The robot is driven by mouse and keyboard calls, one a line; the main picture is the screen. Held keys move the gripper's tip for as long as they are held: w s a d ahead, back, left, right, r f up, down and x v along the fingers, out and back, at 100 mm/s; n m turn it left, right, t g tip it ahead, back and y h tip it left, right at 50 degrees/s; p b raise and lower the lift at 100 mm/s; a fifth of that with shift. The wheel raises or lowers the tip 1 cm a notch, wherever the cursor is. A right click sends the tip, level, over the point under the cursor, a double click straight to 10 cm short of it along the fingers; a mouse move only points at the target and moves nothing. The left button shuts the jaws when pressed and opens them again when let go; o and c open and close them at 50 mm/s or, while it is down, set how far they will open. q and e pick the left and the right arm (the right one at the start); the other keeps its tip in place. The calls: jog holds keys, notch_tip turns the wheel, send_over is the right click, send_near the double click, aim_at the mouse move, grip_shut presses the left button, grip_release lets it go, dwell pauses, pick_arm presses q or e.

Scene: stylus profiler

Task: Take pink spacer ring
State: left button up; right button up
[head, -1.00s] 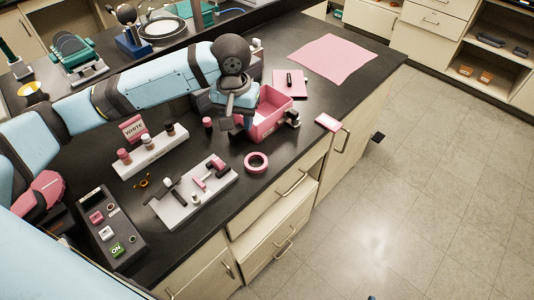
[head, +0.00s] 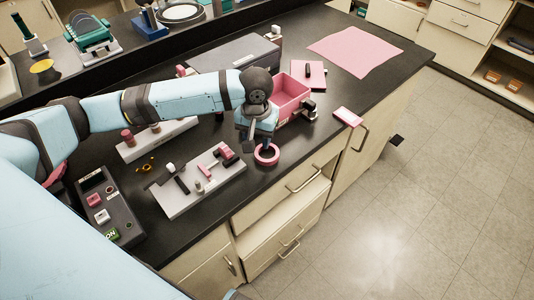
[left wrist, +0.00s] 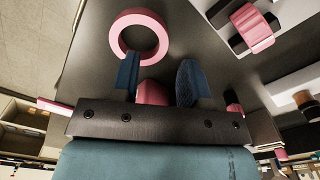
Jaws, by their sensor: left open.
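The pink spacer ring (head: 266,163) lies flat on the black bench top near its front edge. My left gripper (head: 262,143) is above it in the head view and partly covers its far side. In the left wrist view the ring (left wrist: 139,14) shows whole, just past the fingertips. My left gripper (left wrist: 158,75) is open there, its two blue fingers apart. The left finger overlaps the ring's lower edge in the picture, and the right finger is to the ring's right. I cannot tell whether either touches it. My right gripper is not in view.
A pink bin (head: 291,97) stands behind the gripper. A grey plate (head: 178,208) with pink and black parts lies left of the ring. A control box (head: 118,217) is further left. A pink mat (head: 355,50) lies at the far right.

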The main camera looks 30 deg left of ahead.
aim_at(258, 150)
pick_arm(q)
jog(key=f, duration=0.4)
jog(key=shift+w+f, duration=0.2)
jog(key=shift+f, duration=0.2)
grip_shut()
jog(key=shift+r, duration=0.15)
notch_tip(258, 150, up, 20)
jog(key=p, duration=0.1)
dwell(0.6)
